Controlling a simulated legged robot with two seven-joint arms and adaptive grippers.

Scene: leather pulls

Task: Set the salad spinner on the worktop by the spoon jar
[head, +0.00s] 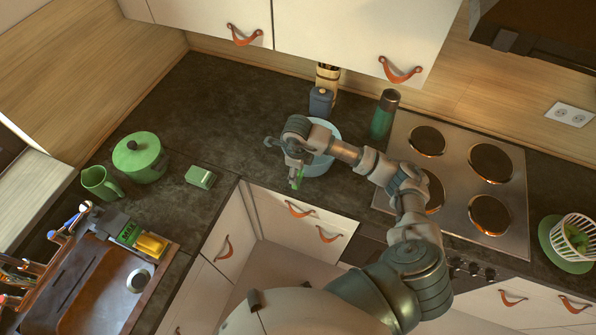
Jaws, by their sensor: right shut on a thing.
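A pale blue round vessel, which I take for the salad spinner (325,163), is in the middle of the head view, near the worktop's front edge. My right arm and gripper (286,160) cover much of it. The gripper is shut on its left side, and a small bright green part shows by the fingers. I cannot tell whether the vessel rests on the worktop (245,115) or hangs just above it. Behind it, near the wall, stands the spoon jar (327,74) with wooden handles, partly hidden by a dark blue canister. My left gripper is out of view.
The dark blue canister (320,102) is just behind the vessel. A green flask (383,115) and the hob (460,180) are to the right. A green pot (140,160), mug (101,184) and small green box (201,177) are left. A white slatted basket (574,236) is far right.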

